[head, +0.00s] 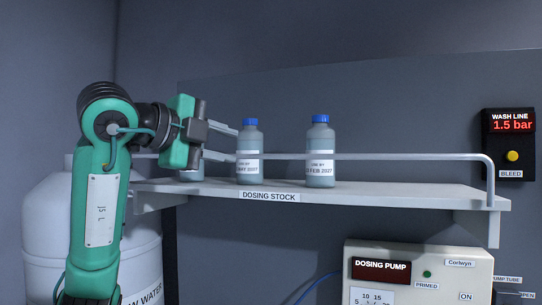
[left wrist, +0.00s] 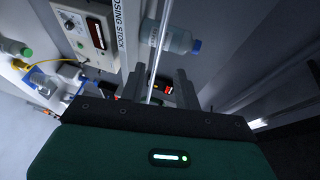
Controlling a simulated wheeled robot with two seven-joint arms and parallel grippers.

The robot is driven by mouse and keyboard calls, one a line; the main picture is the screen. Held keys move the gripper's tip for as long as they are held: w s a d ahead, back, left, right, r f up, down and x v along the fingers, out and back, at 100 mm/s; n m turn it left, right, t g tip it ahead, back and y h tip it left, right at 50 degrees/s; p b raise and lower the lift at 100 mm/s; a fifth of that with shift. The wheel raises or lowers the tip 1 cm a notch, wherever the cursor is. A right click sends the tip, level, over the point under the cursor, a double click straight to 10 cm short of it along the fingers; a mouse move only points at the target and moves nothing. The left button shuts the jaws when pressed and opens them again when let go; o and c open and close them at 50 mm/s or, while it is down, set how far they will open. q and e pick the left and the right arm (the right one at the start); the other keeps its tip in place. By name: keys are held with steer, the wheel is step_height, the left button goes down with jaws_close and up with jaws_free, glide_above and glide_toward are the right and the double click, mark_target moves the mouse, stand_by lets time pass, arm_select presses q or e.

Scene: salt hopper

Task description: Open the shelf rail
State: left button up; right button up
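The shelf rail (head: 400,157) is a pale bar along the front of the grey shelf (head: 400,194), bent down at its right end. It looks raised above the shelf board. My left gripper (head: 235,144) is at the left part of the rail, with its two fingers apart and pointing right. In the left wrist view the rail (left wrist: 158,55) runs between the open fingers (left wrist: 160,78); I cannot tell whether either finger touches it. My right gripper is in neither view.
Two blue-capped bottles (head: 249,145) (head: 320,145) stand behind the rail; another is partly hidden behind my gripper. Below are the dosing pump (head: 455,262) and a white tank (head: 50,225). A wash line display (head: 510,130) hangs at right.

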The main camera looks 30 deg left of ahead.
mark_target(269, 156)
arm_select(q)
steer(key=p+x, duration=0.4)
steer(key=x, duration=0.7)
steer(key=shift+w, duration=0.15)
steer(key=shift+w+d+f, duration=0.15)
steer(key=shift+w+f, duration=0.1)
steer(key=shift+w, duration=0.4)
jaws_close()
